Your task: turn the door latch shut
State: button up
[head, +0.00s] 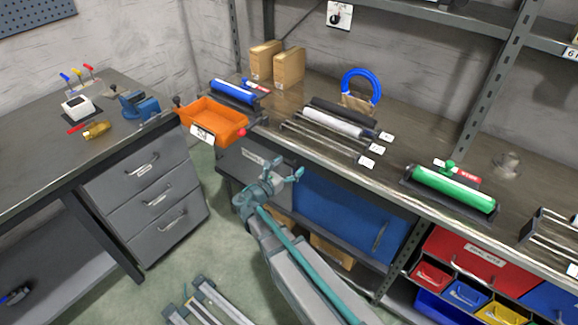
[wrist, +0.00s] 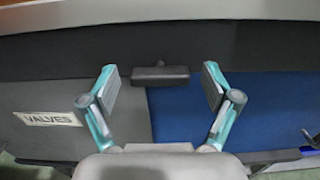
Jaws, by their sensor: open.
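The latch (wrist: 160,75) is a dark grey bar in the wrist view. It lies horizontally across the seam between a grey door labelled VALVES (wrist: 85,100) and a blue door (wrist: 250,105). My gripper (wrist: 160,82) is open, with one teal finger to the left of the latch and one to the right. The fingers look apart from the bar; I cannot tell the exact depth gap. In the head view my gripper (head: 284,172) is in front of the grey door (head: 238,162), left of the blue door (head: 345,222). The latch is not distinguishable there.
Above the doors is a workbench (head: 385,150) with rollers, an orange bin (head: 213,121) and a green roller (head: 450,190). A grey drawer cabinet (head: 150,200) stands left. Metal rails (head: 205,302) lie low in front. A red bin (head: 432,274) is right.

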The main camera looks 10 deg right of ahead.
jog(key=c, duration=1.1)
jog(key=shift+c, duration=0.2)
jog(key=shift+f+m+b, duration=0.15)
jog(key=shift+m+b, duration=0.25)
jog(key=shift+b, duration=0.2)
jog(key=shift+s+d+f+m+b, duration=0.1)
jog(key=shift+m+b, duration=4.2)
jog(key=shift+b, duration=1.25)
jog(key=shift+s+f+m+b, duration=0.1)
jog(key=shift+m+b, duration=4.2)
jog(key=shift+b, duration=1.25)
jog(key=shift+r, duration=0.15)
jog(key=o, duration=1.1)
jog(key=shift+o, duration=0.2)
